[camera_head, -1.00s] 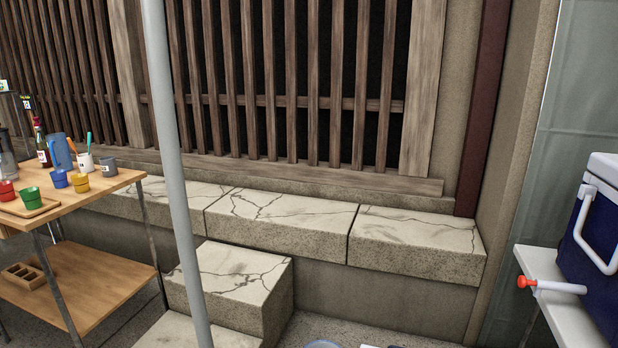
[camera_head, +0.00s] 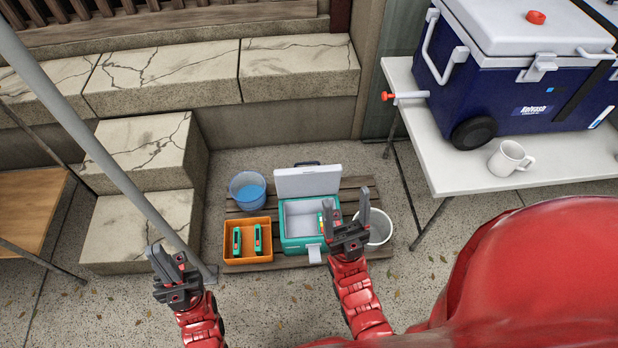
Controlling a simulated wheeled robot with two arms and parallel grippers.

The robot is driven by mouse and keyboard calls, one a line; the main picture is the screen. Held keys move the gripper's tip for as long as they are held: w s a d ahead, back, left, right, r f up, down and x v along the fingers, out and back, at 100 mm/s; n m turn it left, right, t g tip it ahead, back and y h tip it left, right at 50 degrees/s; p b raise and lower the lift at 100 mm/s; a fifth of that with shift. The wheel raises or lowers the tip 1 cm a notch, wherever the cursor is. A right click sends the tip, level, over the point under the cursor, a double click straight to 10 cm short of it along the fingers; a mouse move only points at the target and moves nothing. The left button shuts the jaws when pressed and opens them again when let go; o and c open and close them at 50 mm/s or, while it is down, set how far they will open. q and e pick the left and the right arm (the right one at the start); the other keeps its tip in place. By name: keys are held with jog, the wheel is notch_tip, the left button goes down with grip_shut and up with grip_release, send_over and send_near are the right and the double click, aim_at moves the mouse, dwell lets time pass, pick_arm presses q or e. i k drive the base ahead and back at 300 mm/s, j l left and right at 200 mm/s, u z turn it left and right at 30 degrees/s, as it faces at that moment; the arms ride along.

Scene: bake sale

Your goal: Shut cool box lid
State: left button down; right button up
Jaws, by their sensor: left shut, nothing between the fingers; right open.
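A small teal cool box (camera_head: 292,243) stands on a low slatted pallet in the middle. Its pale lid (camera_head: 308,181) is open and stands upright at the back. The box's light interior shows, with a small colored item at its right side, partly behind my gripper. My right gripper (camera_head: 346,208) is open and empty, in front of the box's right edge in the picture; I cannot tell whether it touches the box. My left gripper (camera_head: 166,256) is shut and empty, left of the pallet and apart from the box.
On the pallet (camera_head: 351,186) are an orange crate (camera_head: 248,262) holding two green items, a blue-filled tub (camera_head: 248,191) and a white bucket (camera_head: 382,227). A large blue cooler (camera_head: 520,90), lid closed, and a white mug (camera_head: 508,158) stand on the white table (camera_head: 455,172). A grey pole (camera_head: 95,140) crosses the left.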

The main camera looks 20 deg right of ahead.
aim_at(296, 182)
jog(key=j+z, duration=0.7)
jog(key=z, duration=0.2)
jog(key=i+l, duration=0.3)
jog(key=i, duration=0.2)
jog(key=i+l, duration=0.35)
jog(key=i, duration=0.1)
